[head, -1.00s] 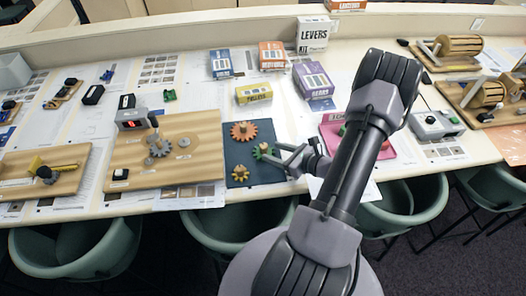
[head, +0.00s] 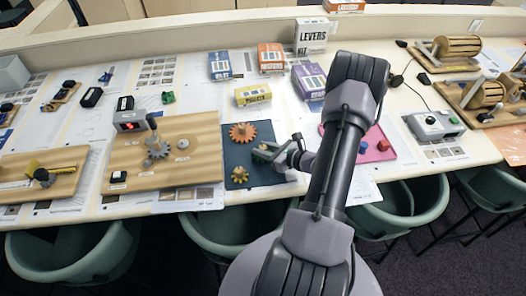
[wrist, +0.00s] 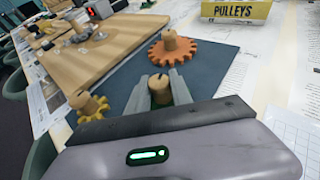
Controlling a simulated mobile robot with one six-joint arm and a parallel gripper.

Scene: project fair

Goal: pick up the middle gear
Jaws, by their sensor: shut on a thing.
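Three gears with wooden knobs are on a dark blue-grey mat (head: 236,158). The orange gear (head: 242,132) is at the back and the yellow gear (head: 239,175) at the front left. The middle gear, green (head: 260,154), is at the right of the mat, partly hidden by my gripper (head: 272,154). In the wrist view, my gripper (wrist: 160,86) is shut on the middle gear's wooden knob (wrist: 161,92), one finger on each side. I cannot tell whether the gear is clear of the mat.
A wooden board (head: 190,165) with grey gears stands left of the mat. A yellow pulleys box (head: 253,95) is behind it. A pink mat (head: 374,148) with small blocks is right of my arm. Green chairs (head: 205,228) line the table's front edge.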

